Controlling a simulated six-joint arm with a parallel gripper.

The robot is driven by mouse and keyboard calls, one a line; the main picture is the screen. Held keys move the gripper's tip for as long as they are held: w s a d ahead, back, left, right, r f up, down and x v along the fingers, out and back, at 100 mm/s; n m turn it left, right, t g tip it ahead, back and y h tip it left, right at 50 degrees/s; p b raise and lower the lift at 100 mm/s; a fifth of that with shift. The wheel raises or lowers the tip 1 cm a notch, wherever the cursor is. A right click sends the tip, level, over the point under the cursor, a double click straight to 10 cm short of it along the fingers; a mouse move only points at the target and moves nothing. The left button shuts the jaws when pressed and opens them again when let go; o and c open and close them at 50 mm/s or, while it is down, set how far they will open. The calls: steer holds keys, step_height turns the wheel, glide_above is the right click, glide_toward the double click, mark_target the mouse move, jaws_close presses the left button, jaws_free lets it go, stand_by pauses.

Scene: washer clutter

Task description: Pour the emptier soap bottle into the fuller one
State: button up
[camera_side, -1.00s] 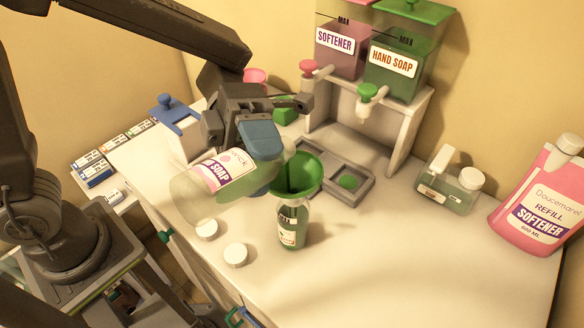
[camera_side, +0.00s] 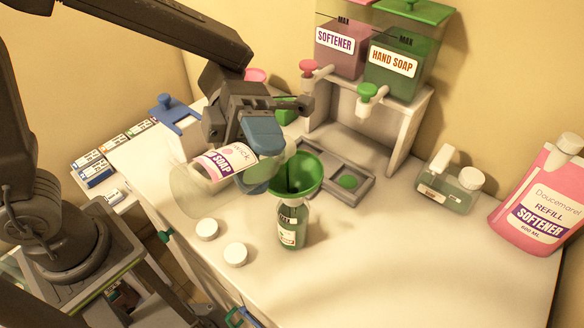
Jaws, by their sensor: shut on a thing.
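My gripper (camera_side: 258,135) is shut on a clear soap bottle (camera_side: 205,185) with a white and pink label. The bottle is tilted, its neck end toward a green funnel (camera_side: 310,170) and its base to the lower left. Green soap shows near its neck end; the rest looks mostly empty. The funnel sits in the mouth of a second soap bottle (camera_side: 291,225), which stands upright on the counter and holds dark green liquid. A green stream shows inside the funnel. The held bottle's mouth is hard to make out.
Two white caps (camera_side: 207,229) lie on the counter (camera_side: 380,265) left of the standing bottle. A grey tray (camera_side: 352,190) and a dispenser stand (camera_side: 410,130) are behind. The front right is clear.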

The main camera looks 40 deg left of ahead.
steer(key=shift+w+r+n, duration=0.1)
steer(key=shift+r+n, duration=0.05)
steer(key=shift+n, duration=0.15)
stand_by(0.4)
